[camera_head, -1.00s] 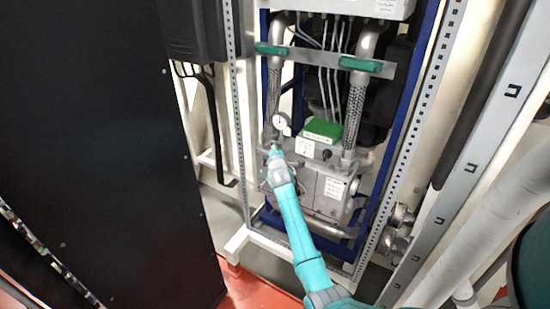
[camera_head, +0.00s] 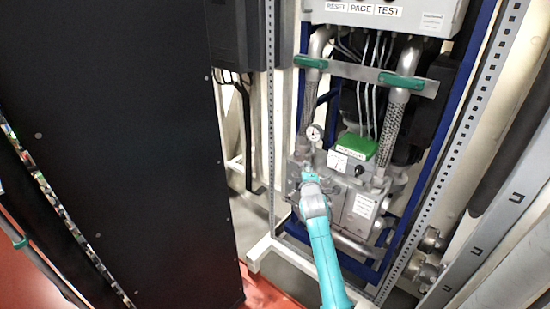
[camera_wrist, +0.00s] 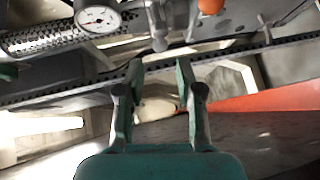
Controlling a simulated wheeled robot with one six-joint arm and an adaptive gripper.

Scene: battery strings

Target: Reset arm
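My teal arm (camera_head: 325,255) reaches up from the bottom of the head view toward the grey machine block (camera_head: 362,205) in the blue frame. My gripper (camera_head: 308,178) is small there, in front of the block's left side, below the round gauge (camera_head: 314,132). In the wrist view my gripper (camera_wrist: 157,72) shows two separate fingers with an empty gap between them. The gauge (camera_wrist: 98,18) is at the upper left of that view, and a grey metal fitting (camera_wrist: 158,30) lies just beyond the fingertips. I cannot tell whether anything touches.
A black cabinet (camera_head: 110,150) fills the left of the head view. A perforated upright (camera_head: 270,110) stands beside the machine. Braided hoses (camera_head: 392,125) run down to the block, with a green box (camera_head: 357,147) between them. A panel labelled RESET, PAGE, TEST (camera_head: 385,14) is above.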

